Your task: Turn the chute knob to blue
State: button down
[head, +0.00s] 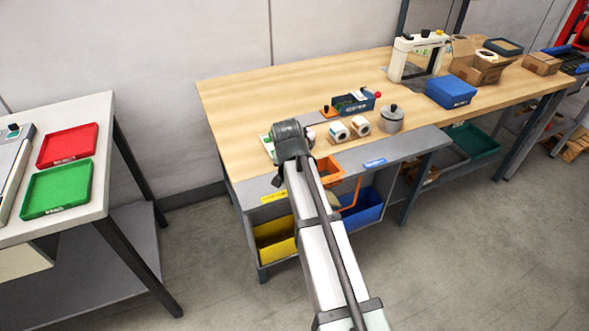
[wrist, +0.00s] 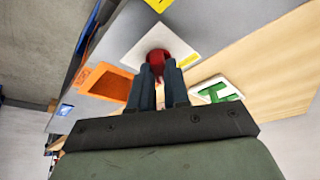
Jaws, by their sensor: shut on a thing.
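The chute knob (wrist: 156,57) is red and sits on a white square plate (wrist: 138,45) on the grey front strip of the bench. My gripper (wrist: 159,72) has its two dark fingers at the knob, one on each side, shut on it. The fingers cover part of the knob, and I cannot tell which way it points. A yellow label (wrist: 187,60) lies beside the plate in the wrist view. A blue label (head: 374,163) is on the front strip in the head view. There, my wrist hides the knob and fingertips.
An orange chute opening (head: 329,170) lies right of my arm, above a yellow bin (head: 274,240) and a blue bin (head: 366,208). Label rolls (head: 339,132), a grey lidded pot (head: 391,119) and a dark blue box (head: 354,102) stand nearby. The bench's back left is clear.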

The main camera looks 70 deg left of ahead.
jog(key=c, duration=1.1)
grip_release()
jog(key=v, duration=1.4)
jog(key=shift+f, duration=0.1)
